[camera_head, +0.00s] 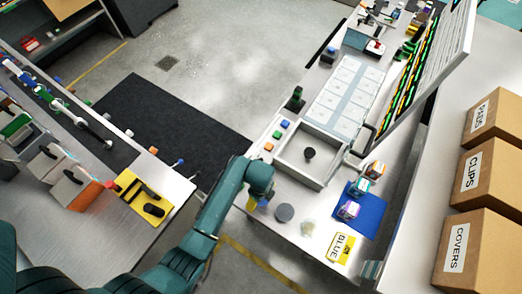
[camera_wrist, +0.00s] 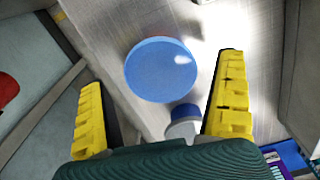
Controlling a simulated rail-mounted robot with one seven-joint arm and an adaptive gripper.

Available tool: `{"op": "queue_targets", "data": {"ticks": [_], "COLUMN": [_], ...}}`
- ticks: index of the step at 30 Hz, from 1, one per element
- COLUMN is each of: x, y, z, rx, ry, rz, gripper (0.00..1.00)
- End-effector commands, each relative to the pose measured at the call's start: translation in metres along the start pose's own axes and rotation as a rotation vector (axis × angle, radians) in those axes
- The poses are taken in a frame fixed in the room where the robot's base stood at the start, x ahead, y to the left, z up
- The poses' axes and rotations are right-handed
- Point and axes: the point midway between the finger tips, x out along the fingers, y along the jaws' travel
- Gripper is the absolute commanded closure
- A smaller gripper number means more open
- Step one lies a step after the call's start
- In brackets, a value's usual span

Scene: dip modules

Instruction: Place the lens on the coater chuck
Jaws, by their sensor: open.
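A flat blue disc, which looks like the lens (camera_wrist: 160,70), lies on the metal bench between and ahead of my gripper's fingers in the wrist view. A round grey disc (camera_head: 285,212) on the bench in the head view is probably the same thing. The coater looks like an open square metal basin, with a small dark round chuck (camera_head: 309,153) in its middle and nothing visible on it. My gripper (camera_wrist: 156,110) has its yellow fingers wide apart and empty. It hangs near the bench's front edge, left of the grey disc, in the head view (camera_head: 259,202).
A small blue-topped white object (camera_wrist: 183,120) stands close to the right finger. A pale translucent item (camera_head: 307,228), a yellow GLUE label (camera_head: 342,247) and a blue mat (camera_head: 361,212) with small boxes lie right of the disc. Small coloured blocks (camera_head: 277,134) sit left of the basin.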

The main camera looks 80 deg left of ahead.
Motion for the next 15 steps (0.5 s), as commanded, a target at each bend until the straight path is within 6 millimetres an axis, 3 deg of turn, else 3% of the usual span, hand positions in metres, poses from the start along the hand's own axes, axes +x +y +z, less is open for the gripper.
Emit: {"op": "queue_targets", "data": {"ticks": [6, 15], "x": [0.0021, 0.0019], "y": [-0.0004, -0.0003], "z": [-0.0001, -0.0001], "rx": [0.001, 0.001], "ry": [0.000, 0.000], "rz": [-0.001, -0.001], "gripper": [0.00, 0.55]}}
